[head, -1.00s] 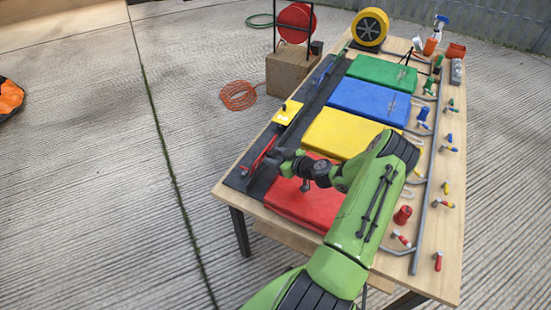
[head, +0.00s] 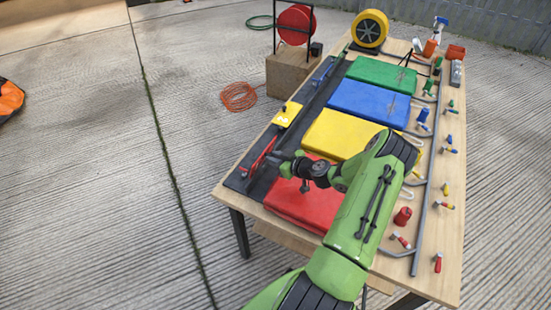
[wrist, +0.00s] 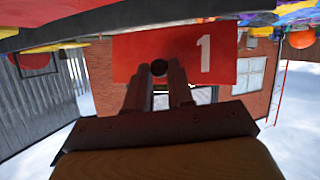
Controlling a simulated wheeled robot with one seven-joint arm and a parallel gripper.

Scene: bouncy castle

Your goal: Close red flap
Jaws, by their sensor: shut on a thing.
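The red flap (head: 262,156) stands up at the near end of the black strip and shows as a narrow red face in the head view. My gripper (head: 280,156) reaches the flap from the right. In the wrist view my gripper (wrist: 159,80) is shut on the flap's small dark round knob (wrist: 159,68). The finger contact is too small to make out in the head view.
The yellow flap (head: 287,114) with a 2 lies beyond the red one. Red, yellow (head: 335,133), blue (head: 368,103) and green (head: 381,73) pads lie in a row on the wooden table. Grey tubing (head: 419,220) and several small tools lie along the right side.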

